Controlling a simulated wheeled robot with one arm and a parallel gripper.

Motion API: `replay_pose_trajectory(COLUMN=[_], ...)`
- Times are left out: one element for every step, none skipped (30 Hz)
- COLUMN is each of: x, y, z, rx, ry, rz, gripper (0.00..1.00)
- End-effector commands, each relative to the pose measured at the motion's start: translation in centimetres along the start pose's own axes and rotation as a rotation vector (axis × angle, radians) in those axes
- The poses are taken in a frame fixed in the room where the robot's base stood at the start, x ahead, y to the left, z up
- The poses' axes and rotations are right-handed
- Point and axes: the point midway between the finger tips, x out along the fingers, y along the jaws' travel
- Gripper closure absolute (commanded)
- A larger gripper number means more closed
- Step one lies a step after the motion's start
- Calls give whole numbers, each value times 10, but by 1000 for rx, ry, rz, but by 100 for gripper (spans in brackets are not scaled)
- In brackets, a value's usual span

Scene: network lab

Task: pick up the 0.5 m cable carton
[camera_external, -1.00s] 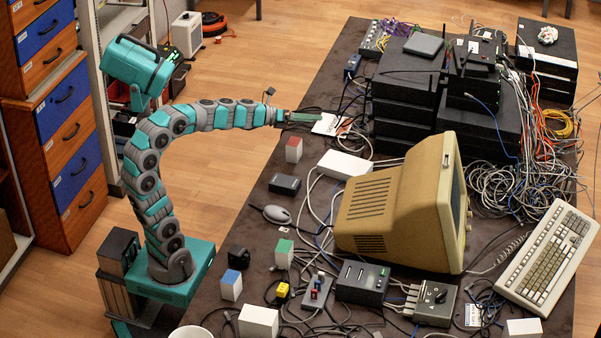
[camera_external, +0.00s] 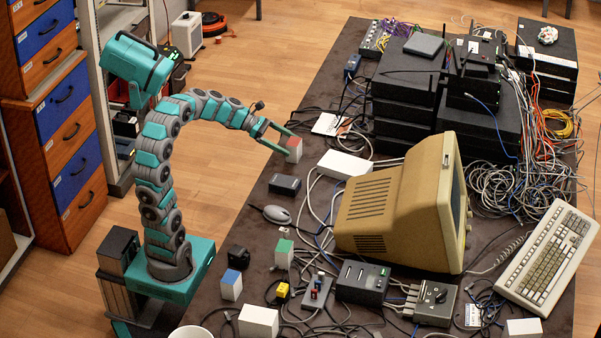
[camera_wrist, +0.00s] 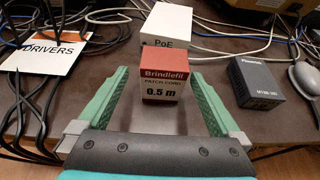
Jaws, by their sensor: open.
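The 0.5 m cable carton (camera_wrist: 166,83) is a small box with a red top marked "Brindlefil patch cord" and a pale front marked "0.5 m". In the wrist view it stands on the dark table between the far ends of my gripper's two green fingers. My gripper (camera_wrist: 163,85) is open, with a visible gap on each side of the carton. In the external view the carton (camera_external: 295,152) stands near the table's left edge, and my gripper (camera_external: 286,143) reaches down to it from the left, partly covering it.
A white PoE box (camera_wrist: 182,33) stands right behind the carton. A dark box (camera_wrist: 256,82) and a grey mouse (camera_wrist: 304,78) lie to the right. A "DRIVERS" sheet (camera_wrist: 52,52) and black cables lie to the left. The beige monitor (camera_external: 400,205) stands further right.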

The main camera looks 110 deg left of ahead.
Motion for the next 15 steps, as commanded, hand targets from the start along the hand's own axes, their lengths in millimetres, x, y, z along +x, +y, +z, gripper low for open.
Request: replay_pose_trajectory(x=[5, 7, 9, 11, 12, 15, 17, 20, 25, 29, 32, 37, 41, 44, 49], y=[-1, -2, -2, -2, -2, -2, -2, -3, -3, -4, -5, -6, -6, -5, -5], z=[1, 1, 1, 1, 1, 1, 1, 1, 1, 1, 1, 0, 0, 0, 0], rx=[-1, -1, -1, -1, -1, -1, -1, -1, -2, -3, -3, -3, -3, -3, -2], ry=[-1, -1, -1, -1, -1, -1, -1, 0, 1, 0, 0, 0, 0, 0, -1], rz=[-4, -4, -4, -4, -4, -4, -4, -4, -4, -5, -7, -8, -7, -5, -4], gripper=[0, 0, 0, 0, 0, 0, 0, 0, 0, 0, 0, 0, 0, 0, 0])
